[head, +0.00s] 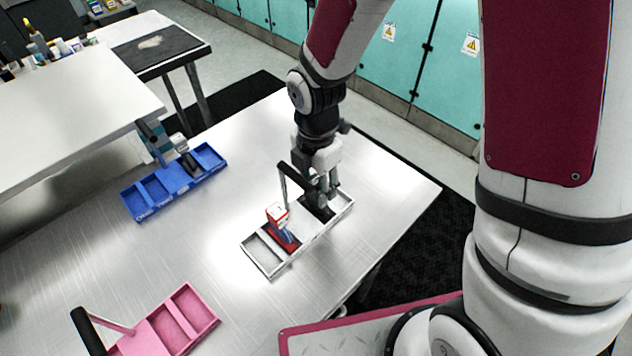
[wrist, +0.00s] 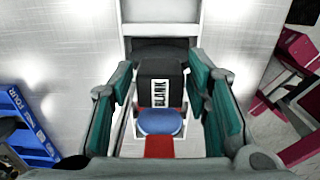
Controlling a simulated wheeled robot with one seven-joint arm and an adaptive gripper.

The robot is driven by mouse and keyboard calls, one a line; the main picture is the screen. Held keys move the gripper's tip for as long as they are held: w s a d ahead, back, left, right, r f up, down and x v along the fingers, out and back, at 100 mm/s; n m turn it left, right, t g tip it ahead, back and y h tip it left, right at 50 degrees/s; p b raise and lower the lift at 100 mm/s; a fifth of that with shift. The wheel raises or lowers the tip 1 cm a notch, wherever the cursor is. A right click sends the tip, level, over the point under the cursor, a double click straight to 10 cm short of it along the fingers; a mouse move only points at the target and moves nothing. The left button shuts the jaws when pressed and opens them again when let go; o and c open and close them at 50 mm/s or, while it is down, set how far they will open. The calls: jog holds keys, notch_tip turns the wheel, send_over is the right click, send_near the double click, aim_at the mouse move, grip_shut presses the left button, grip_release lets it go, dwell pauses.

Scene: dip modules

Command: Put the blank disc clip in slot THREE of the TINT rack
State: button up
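The blank disc clip (wrist: 160,84), a black block with a white label reading BLANK, stands in the right end of the white rack (head: 267,258). In the head view its dark body (head: 315,209) is partly hidden by my gripper (head: 326,196). In the wrist view my gripper (wrist: 160,92) has its teal-padded fingers on both sides of the block, with narrow gaps visible. The blue rack (head: 143,209) stands at the left, with a white-topped dark clip (head: 183,149) in it. The pink rack (head: 170,330) is at the lower left. I cannot read the rack names.
A red-and-white-topped clip (head: 279,220) stands beside the blank clip in the white rack; its blue disc (wrist: 160,123) shows close to my fingers. Black handles rise from the racks, one (head: 292,178) near my gripper. The metal table (head: 105,270) is clear between racks.

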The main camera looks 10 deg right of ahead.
notch_tip(320, 180, up, 12)
jog(key=s+d+r+m+t, duration=0.2)
jog(key=s+d+r+m, duration=0.3)
jog(key=m, duration=0.7)
jog(key=s+d+r+m+t, duration=0.3)
jog(key=s+d+r+m, duration=0.3)
jog(key=s+r+m, duration=0.2)
jog(key=shift+s+r+m+t, duration=0.3)
jog(key=shift+r+m, duration=0.7)
jog(key=shift+m, duration=1.4)
